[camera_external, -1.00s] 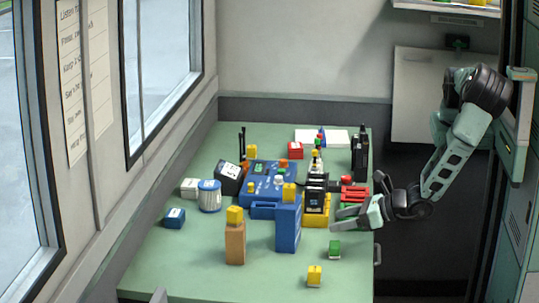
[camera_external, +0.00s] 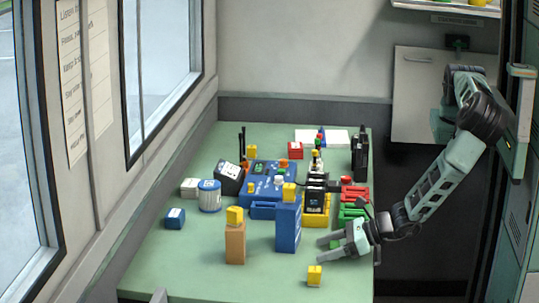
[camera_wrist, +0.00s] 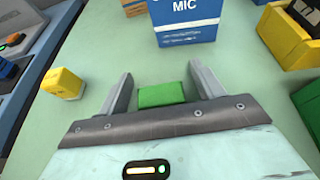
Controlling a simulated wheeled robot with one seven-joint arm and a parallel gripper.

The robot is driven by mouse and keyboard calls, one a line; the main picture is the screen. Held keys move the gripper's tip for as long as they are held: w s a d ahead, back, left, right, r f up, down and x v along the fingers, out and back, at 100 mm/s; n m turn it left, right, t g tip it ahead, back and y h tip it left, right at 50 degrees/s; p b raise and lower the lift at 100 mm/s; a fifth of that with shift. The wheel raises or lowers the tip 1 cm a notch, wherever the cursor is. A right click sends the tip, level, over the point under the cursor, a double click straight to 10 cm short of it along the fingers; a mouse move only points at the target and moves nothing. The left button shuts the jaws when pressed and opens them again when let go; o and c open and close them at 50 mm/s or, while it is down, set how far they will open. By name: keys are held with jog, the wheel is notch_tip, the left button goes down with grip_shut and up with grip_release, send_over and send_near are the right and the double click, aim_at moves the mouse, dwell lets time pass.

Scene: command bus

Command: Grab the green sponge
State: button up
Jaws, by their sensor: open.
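The green sponge (camera_wrist: 161,94) is a small green block on the pale green table. In the wrist view it lies between the two fingers of my gripper (camera_wrist: 160,74), close to the palm edge, with a gap at each side. My gripper (camera_external: 326,249) is open, low over the table's right part in the external view. There the fingers mostly hide the sponge.
A tall blue box marked MIC (camera_wrist: 187,22) stands just beyond the fingertips; it also shows in the external view (camera_external: 288,228). A yellow block (camera_wrist: 62,84) sits to one side. Yellow (camera_wrist: 285,38) and green (camera_wrist: 308,105) containers are on the other side.

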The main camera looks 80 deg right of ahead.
jog(key=c, duration=1)
jog(key=shift+c, duration=0.2)
